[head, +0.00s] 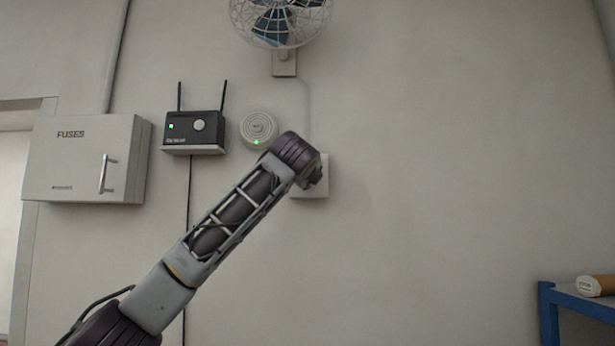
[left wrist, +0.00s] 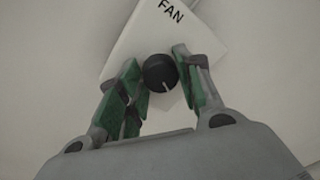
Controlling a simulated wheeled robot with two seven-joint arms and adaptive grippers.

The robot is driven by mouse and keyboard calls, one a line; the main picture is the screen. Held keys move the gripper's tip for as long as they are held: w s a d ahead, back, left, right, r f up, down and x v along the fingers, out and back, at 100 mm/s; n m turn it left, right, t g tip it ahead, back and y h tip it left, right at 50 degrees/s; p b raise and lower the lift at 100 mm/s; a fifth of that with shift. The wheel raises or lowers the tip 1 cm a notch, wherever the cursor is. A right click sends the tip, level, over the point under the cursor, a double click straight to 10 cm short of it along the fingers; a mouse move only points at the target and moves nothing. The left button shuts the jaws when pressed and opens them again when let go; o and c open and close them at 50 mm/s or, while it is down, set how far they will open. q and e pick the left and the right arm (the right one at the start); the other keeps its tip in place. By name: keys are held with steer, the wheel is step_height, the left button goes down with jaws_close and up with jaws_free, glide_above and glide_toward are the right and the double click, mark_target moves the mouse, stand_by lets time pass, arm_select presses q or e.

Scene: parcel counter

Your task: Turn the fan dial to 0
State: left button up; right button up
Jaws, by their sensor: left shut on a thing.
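The fan dial (left wrist: 156,67) is a round black knob with a white pointer line. In the left wrist view the line points down and slightly right. The knob sits on a white plate (left wrist: 125,48) marked FAN, which looks tilted in this view. No scale numbers can be read. My left gripper (left wrist: 161,76) has its green-padded fingers on both sides of the knob and is shut on it. In the head view the plate (head: 325,181) is partly covered by my left wrist, which hides the knob and fingers. My right gripper is in neither view.
A caged fan (head: 278,18) hangs on the wall above the plate. A round white device (head: 258,128), a black router (head: 193,133) and a grey fuse box (head: 80,160) are to the left. A blue table (head: 580,303) stands at lower right. The wall right of the plate is bare.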

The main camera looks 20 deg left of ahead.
arm_select(q)
steer(key=n+y+b, duration=0.1)
steer(key=n, duration=0.7)
steer(key=n+y+b, duration=0.1)
steer(key=n, duration=0.7)
steer(key=f+n, duration=0.1)
steer(key=n, duration=0.7)
steer(key=shift+w+d+y+b, duration=0.15)
steer(key=shift+d+y+b, duration=0.1)
steer(key=shift+y+b, duration=0.15)
steer(key=shift+n, duration=0.4)
steer(key=o, duration=1)
steer(key=shift+o, duration=0.2)
steer(key=shift+r, duration=0.15)
steer(key=shift+s, duration=0.25)
